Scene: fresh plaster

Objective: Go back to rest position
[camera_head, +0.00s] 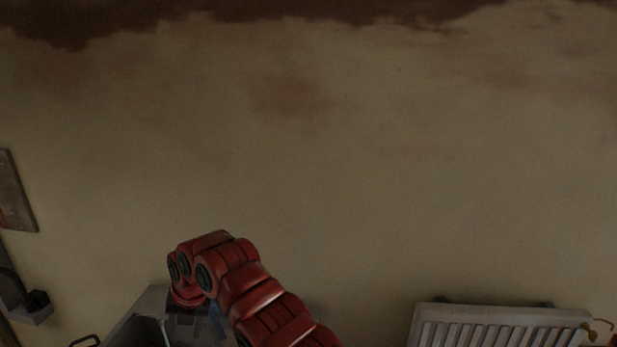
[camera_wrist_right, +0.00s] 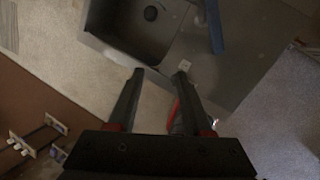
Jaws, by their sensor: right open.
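My right arm (camera_head: 255,295) is red and reaches up from the bottom of the head view, bent over a grey worktop (camera_head: 148,302). My right gripper (camera_head: 195,318) hangs below its wrist, dark and partly cut off by the frame's lower edge. In the right wrist view, the two dark fingers of this gripper (camera_wrist_right: 160,74) stand apart with nothing held between their tips. They point toward the edge of the worktop, which has a dark sink (camera_wrist_right: 140,25). My left gripper is not in view.
A white radiator (camera_head: 500,325) is on the plaster wall (camera_head: 330,170) at lower right. A brown board (camera_head: 15,192) hangs at far left. A blue strip (camera_wrist_right: 214,28) lies across the worktop. A small pale square (camera_wrist_right: 184,65) is near the sink. Pipe fittings (camera_wrist_right: 20,145) show at lower left.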

